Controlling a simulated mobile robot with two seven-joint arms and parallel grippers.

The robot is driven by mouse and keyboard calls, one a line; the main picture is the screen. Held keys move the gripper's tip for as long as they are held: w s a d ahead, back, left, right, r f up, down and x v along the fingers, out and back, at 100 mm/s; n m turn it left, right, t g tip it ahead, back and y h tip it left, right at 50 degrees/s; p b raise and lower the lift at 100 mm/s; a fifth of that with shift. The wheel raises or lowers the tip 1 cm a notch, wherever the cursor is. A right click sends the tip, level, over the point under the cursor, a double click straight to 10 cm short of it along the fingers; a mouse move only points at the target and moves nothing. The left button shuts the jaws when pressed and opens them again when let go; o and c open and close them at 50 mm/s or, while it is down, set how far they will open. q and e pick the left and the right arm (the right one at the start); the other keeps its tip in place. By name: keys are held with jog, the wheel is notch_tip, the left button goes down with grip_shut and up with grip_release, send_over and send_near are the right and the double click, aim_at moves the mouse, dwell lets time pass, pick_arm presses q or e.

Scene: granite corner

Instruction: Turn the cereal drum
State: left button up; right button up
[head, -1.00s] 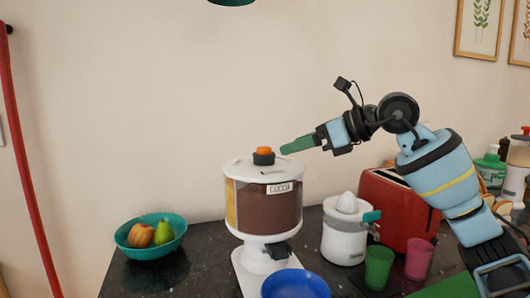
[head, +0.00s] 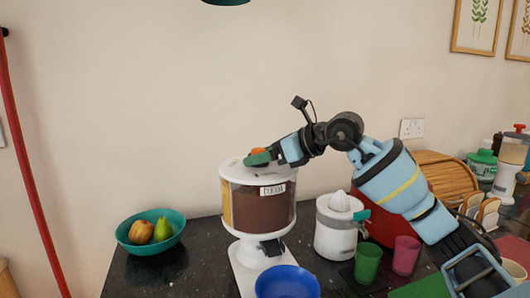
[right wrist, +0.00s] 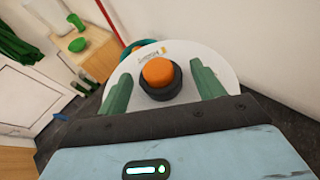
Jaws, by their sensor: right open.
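In the right wrist view the open fingers (right wrist: 160,85) stand one on each side of the knob, with gaps. The fingers partly hide the knob in the head view. A blue bowl (head: 288,284) is below the drum's front. My left gripper is not in view.
A teal bowl of fruit (head: 126,240) stands at the left. A white juicer (head: 335,235), a green cup (head: 367,265), a pink cup (head: 405,256) and a red toaster (head: 383,229) are close on the right, below my arm. The counter between fruit bowl and drum is clear.

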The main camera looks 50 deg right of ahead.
jog(key=c, duration=1.4)
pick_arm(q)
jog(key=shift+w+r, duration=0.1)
pick_arm(e)
jog(key=shift+o, duration=0.2)
